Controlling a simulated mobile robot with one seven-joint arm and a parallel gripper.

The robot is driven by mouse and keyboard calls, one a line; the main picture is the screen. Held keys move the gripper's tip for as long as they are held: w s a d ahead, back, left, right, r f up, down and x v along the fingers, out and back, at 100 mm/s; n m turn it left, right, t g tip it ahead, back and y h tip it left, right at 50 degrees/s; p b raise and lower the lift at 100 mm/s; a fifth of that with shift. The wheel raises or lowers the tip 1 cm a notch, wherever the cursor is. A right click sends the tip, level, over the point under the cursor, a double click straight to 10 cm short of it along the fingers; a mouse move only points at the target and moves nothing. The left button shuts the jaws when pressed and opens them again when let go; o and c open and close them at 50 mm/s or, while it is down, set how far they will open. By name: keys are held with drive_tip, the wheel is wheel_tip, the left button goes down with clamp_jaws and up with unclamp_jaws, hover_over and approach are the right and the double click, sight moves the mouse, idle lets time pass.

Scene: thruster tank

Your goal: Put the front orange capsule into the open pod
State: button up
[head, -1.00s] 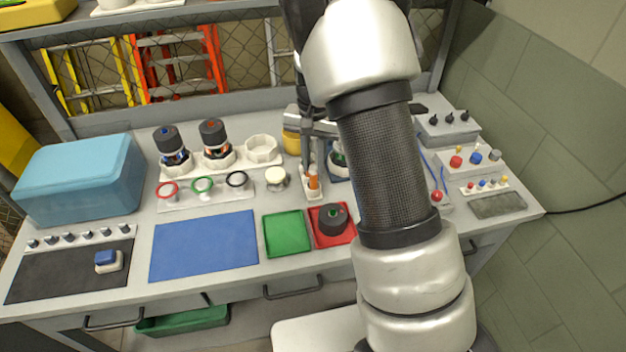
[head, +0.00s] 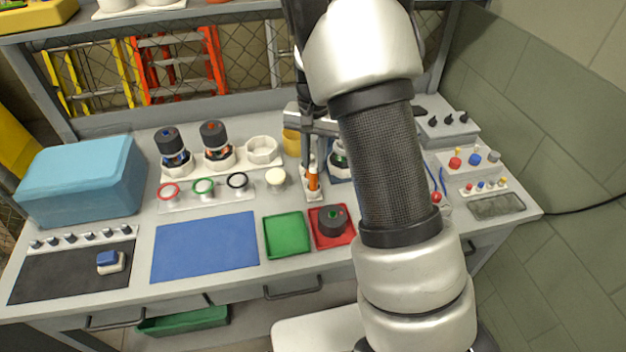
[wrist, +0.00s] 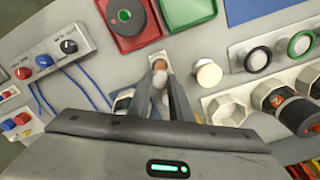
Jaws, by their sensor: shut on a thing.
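The front orange capsule (head: 313,181) is upright between the fingers of my gripper (head: 309,168), which is shut on it. It is at the small white holder (head: 314,197); I cannot tell whether its lower end is clear of it. In the wrist view the fingers (wrist: 160,83) close around a pale body with an orange-brown end (wrist: 160,65). The open pod (head: 338,160), white with a dark inside, stands on a blue base just right of my gripper. My arm partly hides it. Its likely cap (head: 332,220), dark with a green mark, lies in the red tray (head: 317,236).
Two capped pods (head: 173,150) and an empty white ring seat (head: 262,150) stand at the left. A white round knob (head: 275,179) is close left of my gripper. A yellow cup (head: 291,142) is behind. Switch boxes (head: 470,160) stand at the right. The blue mat (head: 205,245) is clear.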

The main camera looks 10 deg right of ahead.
wheel_tip(320, 180, up, 9)
drive_tip(key=p, duration=0.6)
idle(1.0)
drive_tip(key=shift+d+r, duration=0.1)
